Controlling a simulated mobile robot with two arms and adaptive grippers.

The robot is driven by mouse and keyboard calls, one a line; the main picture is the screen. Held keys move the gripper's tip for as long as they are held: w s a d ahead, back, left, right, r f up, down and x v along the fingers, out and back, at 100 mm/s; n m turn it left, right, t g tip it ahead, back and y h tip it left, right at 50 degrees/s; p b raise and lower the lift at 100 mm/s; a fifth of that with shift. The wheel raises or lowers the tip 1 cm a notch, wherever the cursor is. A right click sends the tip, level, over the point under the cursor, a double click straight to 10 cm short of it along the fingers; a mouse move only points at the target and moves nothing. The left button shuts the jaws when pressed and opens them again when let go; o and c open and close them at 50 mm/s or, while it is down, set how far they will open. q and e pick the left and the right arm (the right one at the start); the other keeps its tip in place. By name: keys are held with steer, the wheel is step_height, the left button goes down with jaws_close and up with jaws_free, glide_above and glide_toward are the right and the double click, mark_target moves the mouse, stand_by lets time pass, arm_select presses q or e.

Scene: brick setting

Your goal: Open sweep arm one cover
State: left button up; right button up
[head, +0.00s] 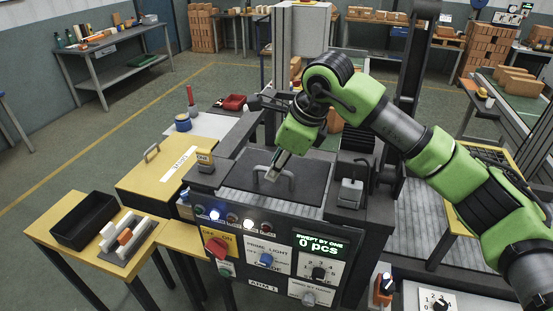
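The dark, flat cover (309,178) lies on top of the black machine labelled ARM 1, and looks closed. A grey bar handle (257,173) stands on the cover. My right gripper (277,172) reaches down from the green arm, with its tip at the handle. I cannot tell whether its fingers are around the bar or only beside it, or how far apart they are. My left gripper is not in view.
The machine's front panel (265,257) has knobs, lamps and a display reading 0 pcs. A yellow lid (140,183) with a handle is at left. A black tray (86,221) sits on a yellow table. A grey block (350,193) stands right of the cover.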

steer(key=shift+f, duration=0.15)
jaws_close()
steer(key=shift+w, duration=0.1)
